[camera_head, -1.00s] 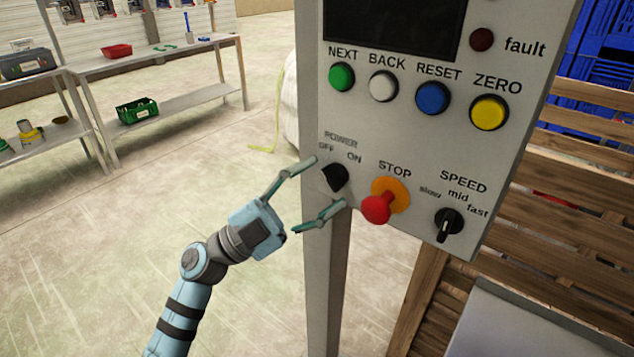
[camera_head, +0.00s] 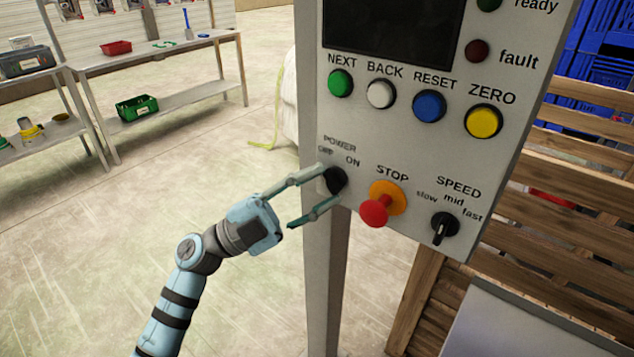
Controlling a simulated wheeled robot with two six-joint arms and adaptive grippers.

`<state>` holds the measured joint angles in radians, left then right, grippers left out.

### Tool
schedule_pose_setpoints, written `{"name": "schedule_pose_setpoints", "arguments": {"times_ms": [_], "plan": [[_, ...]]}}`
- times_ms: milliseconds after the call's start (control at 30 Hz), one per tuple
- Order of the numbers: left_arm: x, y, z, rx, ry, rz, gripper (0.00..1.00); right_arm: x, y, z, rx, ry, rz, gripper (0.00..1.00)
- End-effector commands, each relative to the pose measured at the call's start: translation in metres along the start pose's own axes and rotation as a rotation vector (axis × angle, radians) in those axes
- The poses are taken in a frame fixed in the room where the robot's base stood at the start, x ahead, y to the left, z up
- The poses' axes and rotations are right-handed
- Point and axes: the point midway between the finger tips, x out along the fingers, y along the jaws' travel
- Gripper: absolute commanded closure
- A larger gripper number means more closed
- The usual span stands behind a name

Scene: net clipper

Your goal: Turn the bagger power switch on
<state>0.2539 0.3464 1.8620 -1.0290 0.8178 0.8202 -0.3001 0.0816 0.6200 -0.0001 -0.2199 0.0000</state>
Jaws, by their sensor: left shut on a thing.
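The power switch (camera_head: 337,180) is a black knob at the lower left of the grey control panel (camera_head: 400,148), under the labels POWER, OFF and ON. My left gripper (camera_head: 329,185) has its two thin fingers on the knob, one above on the left and one below, and is shut on it. The fingers partly cover the knob, so which way it points is hard to tell. My right gripper is not in view.
The red STOP button (camera_head: 375,212) sticks out just right of the knob. The black SPEED dial (camera_head: 443,227) is farther right. NEXT, BACK, RESET and ZERO buttons sit above. The panel's post (camera_head: 326,285) runs down beside my gripper. Open floor lies to the left.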

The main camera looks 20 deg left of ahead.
Motion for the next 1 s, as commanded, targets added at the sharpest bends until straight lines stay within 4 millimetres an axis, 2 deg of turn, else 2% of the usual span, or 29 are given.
{"name": "schedule_pose_setpoints", "arguments": {"times_ms": [33, 1000], "plan": [[0.002, -0.004, -0.001, 0.021, -0.003, 0.026, 0.93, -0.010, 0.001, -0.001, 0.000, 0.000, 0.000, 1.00], [0.008, -0.019, -0.008, 0.651, 0.001, 0.660, 0.93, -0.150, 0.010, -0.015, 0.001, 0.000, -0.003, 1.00]]}}
